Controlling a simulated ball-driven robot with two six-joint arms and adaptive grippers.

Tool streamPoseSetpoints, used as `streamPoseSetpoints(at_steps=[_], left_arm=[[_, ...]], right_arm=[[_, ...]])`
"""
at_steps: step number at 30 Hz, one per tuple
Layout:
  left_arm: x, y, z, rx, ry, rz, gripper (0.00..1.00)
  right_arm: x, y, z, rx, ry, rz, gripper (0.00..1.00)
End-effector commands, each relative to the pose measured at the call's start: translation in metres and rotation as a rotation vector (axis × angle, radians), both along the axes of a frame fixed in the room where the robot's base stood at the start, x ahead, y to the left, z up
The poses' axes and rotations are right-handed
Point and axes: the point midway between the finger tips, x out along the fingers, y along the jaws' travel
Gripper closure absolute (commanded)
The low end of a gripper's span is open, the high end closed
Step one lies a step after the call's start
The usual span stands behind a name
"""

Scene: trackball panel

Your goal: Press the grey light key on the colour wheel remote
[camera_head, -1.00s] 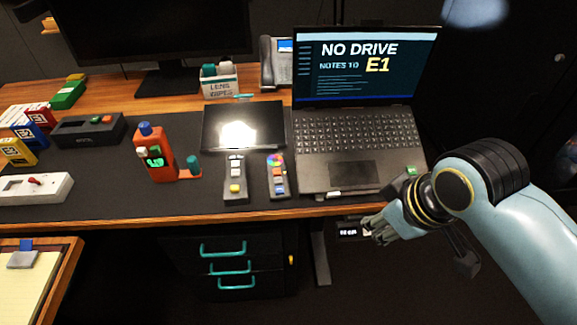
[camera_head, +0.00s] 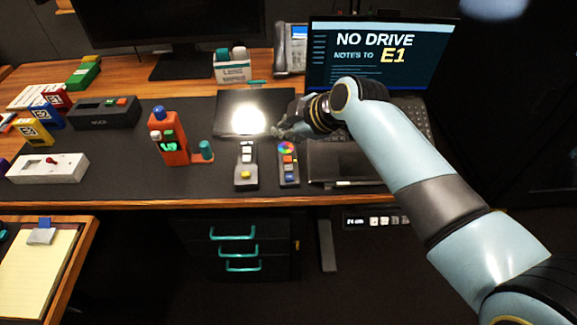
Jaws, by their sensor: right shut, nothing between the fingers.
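The colour wheel remote (camera_head: 289,180) is a slim grey handset lying on the dark desk mat near the desk's front edge. A rainbow wheel sits at its far end, with small coloured keys below it. The keys are too small to tell which is the grey light key. My right gripper (camera_head: 279,131) is shut and empty. In the picture its tips lie just beyond the colour wheel, over the mat's far part. It appears to be above the desk, and I cannot tell its exact height. My left gripper is not in view.
A second grey remote (camera_head: 246,180) with pale keys and a yellow key lies just left. A bright light panel (camera_head: 226,120) is behind it. The laptop (camera_head: 380,50) stands at the right, partly hidden by my arm. An orange device (camera_head: 170,151) stands further left.

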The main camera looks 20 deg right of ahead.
Motion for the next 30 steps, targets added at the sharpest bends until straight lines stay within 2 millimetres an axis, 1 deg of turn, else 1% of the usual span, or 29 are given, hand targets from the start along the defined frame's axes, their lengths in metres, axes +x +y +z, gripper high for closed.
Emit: streamPoseSetpoints(at_steps=[5, 10, 14, 22, 27, 30], left_arm=[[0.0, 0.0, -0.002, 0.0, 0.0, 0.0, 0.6], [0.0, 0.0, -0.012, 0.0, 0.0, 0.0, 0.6], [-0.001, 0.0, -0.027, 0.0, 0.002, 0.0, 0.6], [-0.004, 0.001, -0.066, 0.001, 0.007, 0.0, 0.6], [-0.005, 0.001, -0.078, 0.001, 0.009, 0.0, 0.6], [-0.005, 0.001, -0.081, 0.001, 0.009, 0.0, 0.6]], right_arm=[[0.0, 0.0, -0.002, -0.001, 0.001, 0.0, 1.0], [-0.001, 0.0, -0.013, -0.001, 0.002, -0.001, 1.0], [-0.001, -0.001, -0.028, -0.001, 0.002, -0.001, 1.0], [-0.001, -0.001, -0.069, -0.001, 0.004, -0.002, 1.0], [-0.001, -0.001, -0.084, 0.0, 0.002, -0.002, 1.0], [-0.001, -0.001, -0.088, 0.0, 0.002, -0.001, 1.0]])
